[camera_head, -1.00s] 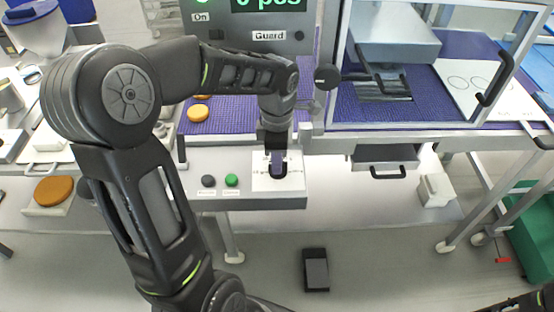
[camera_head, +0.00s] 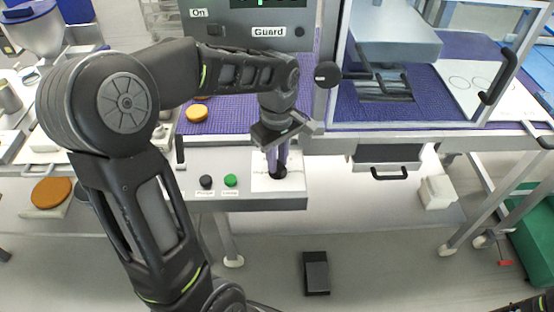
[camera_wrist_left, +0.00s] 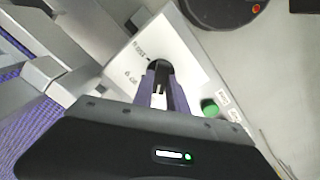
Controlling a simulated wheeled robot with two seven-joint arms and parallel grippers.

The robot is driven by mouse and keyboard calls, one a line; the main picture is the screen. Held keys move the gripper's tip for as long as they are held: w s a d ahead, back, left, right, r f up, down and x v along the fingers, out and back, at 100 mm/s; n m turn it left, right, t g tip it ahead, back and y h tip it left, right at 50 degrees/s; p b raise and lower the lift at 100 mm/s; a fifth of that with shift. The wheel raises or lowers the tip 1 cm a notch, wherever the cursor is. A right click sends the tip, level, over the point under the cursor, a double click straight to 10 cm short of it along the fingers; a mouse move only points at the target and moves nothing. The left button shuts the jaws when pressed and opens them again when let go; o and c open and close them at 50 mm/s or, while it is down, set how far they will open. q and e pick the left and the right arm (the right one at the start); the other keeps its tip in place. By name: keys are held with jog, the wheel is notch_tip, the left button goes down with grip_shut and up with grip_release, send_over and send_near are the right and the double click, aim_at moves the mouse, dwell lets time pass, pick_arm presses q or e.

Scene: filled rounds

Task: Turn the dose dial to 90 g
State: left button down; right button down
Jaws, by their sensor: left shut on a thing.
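The dose dial (camera_head: 278,171) is a black knob on a white printed plate (camera_head: 292,183), on the front panel of the machine. My left gripper (camera_head: 277,160) reaches down to it from above, and its fingers are shut on the knob. In the left wrist view the fingers (camera_wrist_left: 157,88) close around the dark dial (camera_wrist_left: 160,67). Part of the plate's scale shows there, but I cannot read the dial's setting. My right gripper is not in view; only a bit of dark arm shows at the bottom right corner of the head view.
A black button (camera_head: 206,182) and a green button (camera_head: 231,181) sit left of the plate. The display box (camera_head: 262,22) is above, beside a guarded press with a black handle (camera_head: 497,78). Orange round pucks (camera_head: 197,113) lie on the purple mat. A black pedal (camera_head: 316,272) is on the floor.

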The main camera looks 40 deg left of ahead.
pick_arm(q)
jog(key=m, duration=0.6)
jog(key=shift+w, duration=0.1)
jog(key=m, duration=0.7)
jog(key=shift+d, duration=0.1)
dwell(0.3)
jog(key=c, duration=1.3)
grip_release()
notch_tip(320, 180, up, 8)
jog(key=shift+f+b, duration=0.1)
jog(key=shift+b, duration=0.2)
